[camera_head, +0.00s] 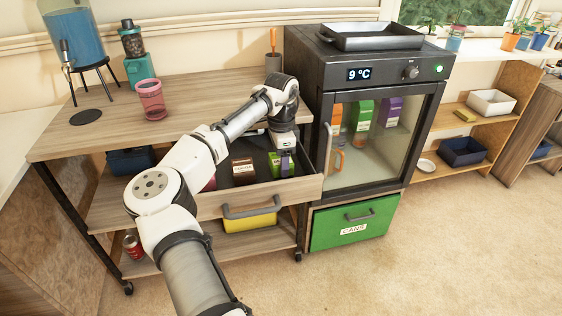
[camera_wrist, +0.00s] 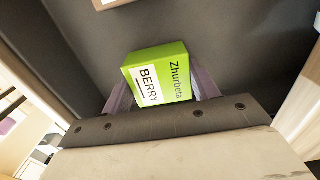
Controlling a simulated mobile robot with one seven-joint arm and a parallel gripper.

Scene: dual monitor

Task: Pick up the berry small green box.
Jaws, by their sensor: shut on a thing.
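The small green box (camera_wrist: 158,72) shows in the wrist view, with "BERRY" on a white panel and "Zhurbeta" on its green face. My gripper (camera_wrist: 162,88) is shut on it, with a purplish finger on each side. In the head view, my gripper (camera_head: 286,163) points down into the open drawer (camera_head: 250,200), and the green box (camera_head: 273,162) shows partly beside the fingers. I cannot tell whether the box touches the drawer floor.
A brown box (camera_head: 243,170) stands left of my gripper in the drawer. A pink cup (camera_head: 151,100) stands on the tabletop above. The black fridge (camera_head: 372,120) with a glass door is close on the right. A green cans drawer (camera_head: 352,224) is below it.

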